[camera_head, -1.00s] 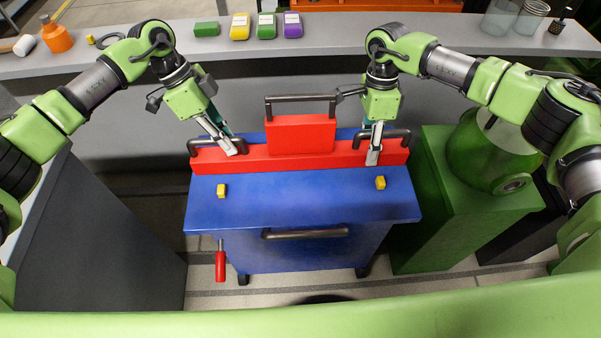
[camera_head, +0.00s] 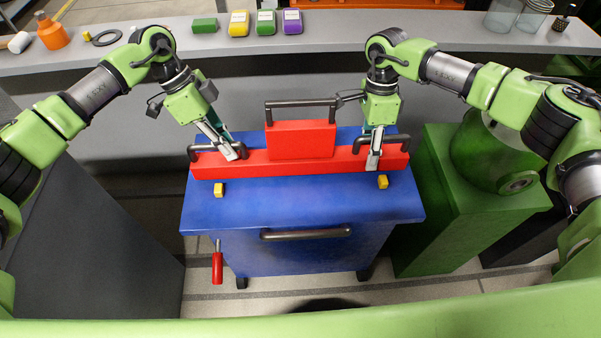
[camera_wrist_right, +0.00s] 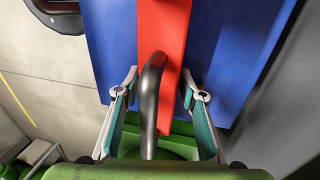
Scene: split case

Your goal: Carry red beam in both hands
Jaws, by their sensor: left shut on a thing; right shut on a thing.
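The red beam (camera_head: 290,167) lies lengthwise across the back of the blue cart top (camera_head: 300,205), looking about level; whether it touches the top I cannot tell. A red block (camera_head: 302,138) with a black handle stands at its middle. My left gripper (camera_head: 238,152) is shut on the black handle at the beam's left end. My right gripper (camera_head: 374,160) is shut on the handle at its right end. In the right wrist view the right handle (camera_wrist_right: 150,95) runs between the fingers (camera_wrist_right: 160,100), with the beam (camera_wrist_right: 160,30) beneath.
Two yellow blocks (camera_head: 219,189) (camera_head: 383,181) sit on the cart top in front of the beam. A green stand (camera_head: 480,200) with a rounded green vessel (camera_head: 490,155) is close at right. A grey cabinet (camera_head: 110,240) stands at left. A grey counter (camera_head: 340,35) holding small items runs behind.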

